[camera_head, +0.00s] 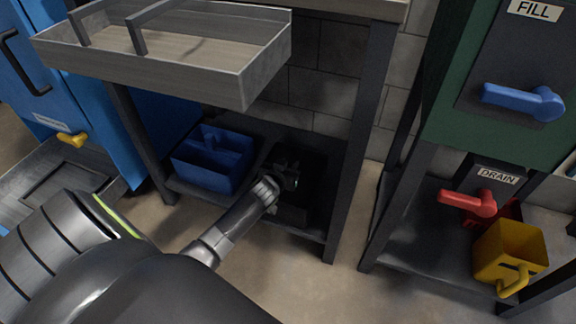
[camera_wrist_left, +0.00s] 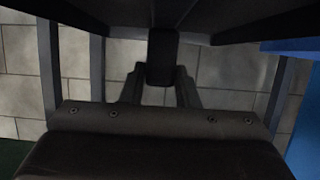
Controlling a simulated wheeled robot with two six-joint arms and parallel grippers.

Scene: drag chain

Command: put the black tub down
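The black tub (camera_head: 291,208) is at the lower shelf of the grey stand, right of a blue tub (camera_head: 214,158). It is very dark, and I cannot tell whether its base touches the shelf. My left gripper (camera_head: 288,177) reaches in at its top. In the left wrist view, the gripper's two fingers (camera_wrist_left: 161,88) close on both sides of the black tub's upright handle (camera_wrist_left: 162,58). The tub's dark body spreads along the top of that view. My right gripper is not in view.
The lower shelf (camera_head: 183,187) has a leg on each side, and a grey tray (camera_head: 190,72) overhangs it. At the right are a green machine (camera_head: 450,120) with blue and red levers and a yellow tub (camera_head: 508,252). A brick wall (camera_head: 322,95) stands behind.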

